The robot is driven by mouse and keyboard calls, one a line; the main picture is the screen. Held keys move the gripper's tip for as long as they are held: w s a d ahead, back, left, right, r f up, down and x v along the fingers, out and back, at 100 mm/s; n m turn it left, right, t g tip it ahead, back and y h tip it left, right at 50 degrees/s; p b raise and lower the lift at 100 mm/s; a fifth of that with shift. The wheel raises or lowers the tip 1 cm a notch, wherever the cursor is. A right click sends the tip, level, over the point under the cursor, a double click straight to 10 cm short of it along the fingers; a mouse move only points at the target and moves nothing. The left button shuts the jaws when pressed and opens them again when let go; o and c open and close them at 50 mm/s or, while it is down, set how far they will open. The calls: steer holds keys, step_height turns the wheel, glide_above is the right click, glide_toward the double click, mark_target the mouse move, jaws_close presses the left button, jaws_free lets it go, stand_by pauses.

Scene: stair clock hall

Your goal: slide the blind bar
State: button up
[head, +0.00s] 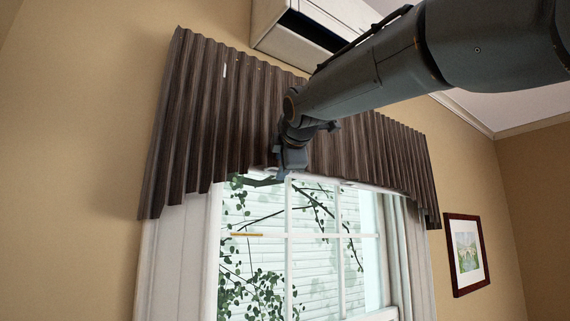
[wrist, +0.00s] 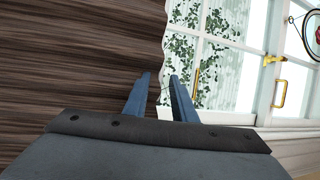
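The brown, wood-grained pleated blind (head: 215,120) hangs across the top of the window in the head view. It fills the left of the wrist view (wrist: 75,60), with its wavy edge reaching the fingers. A pale strip (head: 345,185) shows along its lower edge; I cannot tell whether this is the bar. My gripper (head: 268,181) is at the blind's lower edge. In the wrist view, my gripper's two blue fingers (wrist: 161,76) stand apart, one over the blind and one over the window, with the edge between them. Contact cannot be made out. Nothing is visibly held.
A white wall unit (head: 300,35) sits above the blind, close to my arm. The white-framed window (head: 288,235) is below. A framed picture (head: 467,253) hangs at right. A yellow handle (wrist: 280,93) shows in the wrist view.

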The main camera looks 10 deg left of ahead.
jaws_close()
stand_by(1.3)
